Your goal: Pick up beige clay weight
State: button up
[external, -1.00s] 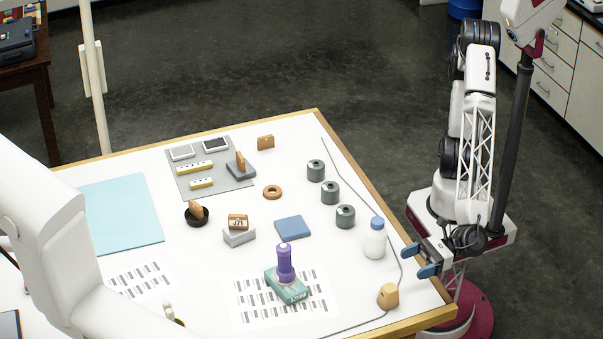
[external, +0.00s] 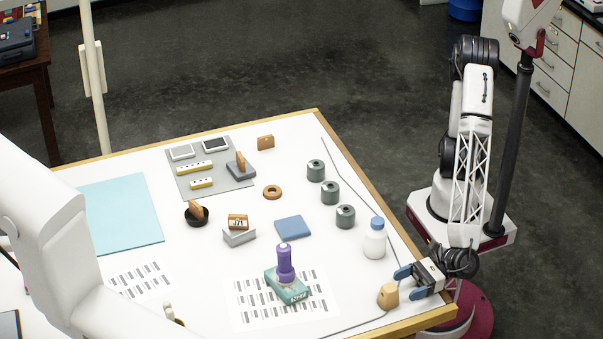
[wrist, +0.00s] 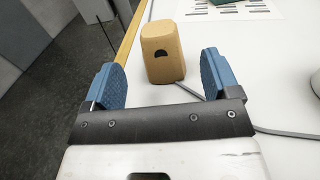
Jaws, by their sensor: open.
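The beige clay weight (external: 388,295) stands upright near the table's front right corner. It has a small dark half-round mark on its side, which shows in the wrist view (wrist: 163,53). My gripper (external: 398,284) is open, with its blue fingertips just to the right of the weight in the external view. In the wrist view, the weight stands beyond and roughly between the two blue fingers (wrist: 161,80), apart from both. Nothing is held.
A white bottle with a blue cap (external: 375,240) stands close behind my gripper. A grey cord (external: 350,328) runs along the table edge past the weight. A teal box (external: 287,288) with a purple object on it stands to the left. Several grey-green cylinders (external: 345,216) stand farther back.

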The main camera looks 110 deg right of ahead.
aim_at(394, 296)
jog(key=shift+w, duration=0.15)
jog(key=shift+w+a, duration=0.2)
jog(key=shift+w, duration=2.7)
jog(key=c, duration=1.1)
jog(key=shift+r, duration=0.2)
